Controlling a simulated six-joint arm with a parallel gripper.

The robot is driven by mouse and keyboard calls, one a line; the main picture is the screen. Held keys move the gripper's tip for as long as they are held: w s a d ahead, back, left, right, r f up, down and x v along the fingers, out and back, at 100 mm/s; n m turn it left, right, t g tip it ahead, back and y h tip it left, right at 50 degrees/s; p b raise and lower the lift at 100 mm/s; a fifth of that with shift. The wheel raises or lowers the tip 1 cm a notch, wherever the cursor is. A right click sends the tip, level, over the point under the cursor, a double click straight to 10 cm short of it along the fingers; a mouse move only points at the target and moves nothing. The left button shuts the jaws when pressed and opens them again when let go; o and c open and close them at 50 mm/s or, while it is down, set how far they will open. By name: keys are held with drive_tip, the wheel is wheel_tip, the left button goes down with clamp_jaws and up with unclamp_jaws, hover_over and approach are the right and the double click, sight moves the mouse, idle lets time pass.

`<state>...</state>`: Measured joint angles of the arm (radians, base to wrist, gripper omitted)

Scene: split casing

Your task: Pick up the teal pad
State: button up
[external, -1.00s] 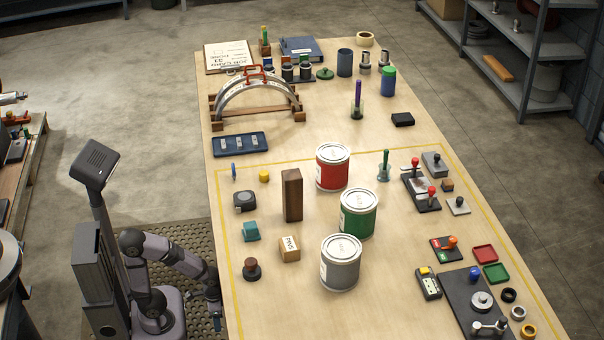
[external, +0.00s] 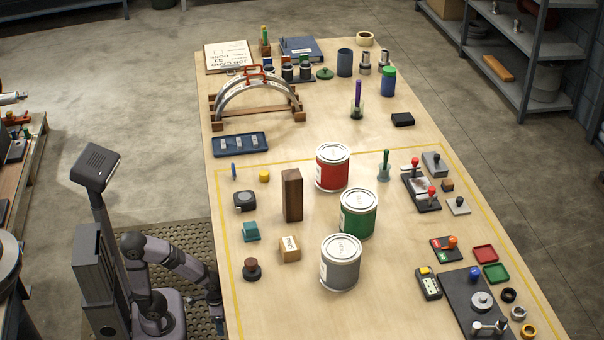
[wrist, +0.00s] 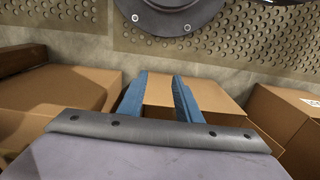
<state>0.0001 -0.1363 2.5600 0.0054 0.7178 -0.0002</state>
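The teal pad (external: 251,231) is a small teal block on the left part of the wooden table, within the yellow line. It stands between the dark tape measure and the dark round-knobbed stamp. My gripper (external: 217,298) is low beside the table's left edge, apart from the pad and nearer the camera. In the wrist view, the two blue fingers of my gripper (wrist: 160,98) are spread apart with nothing between them. The pad does not show in the wrist view.
Near the pad are the tape measure (external: 245,201), stamp (external: 251,268), small labelled box (external: 289,249) and upright wooden block (external: 292,195). Red, green and grey cans (external: 340,263) stand to the right. Cardboard boxes (wrist: 60,90) lie below my gripper in the wrist view.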

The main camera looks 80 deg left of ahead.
idle(0.4)
drive_tip(key=o, duration=0.6)
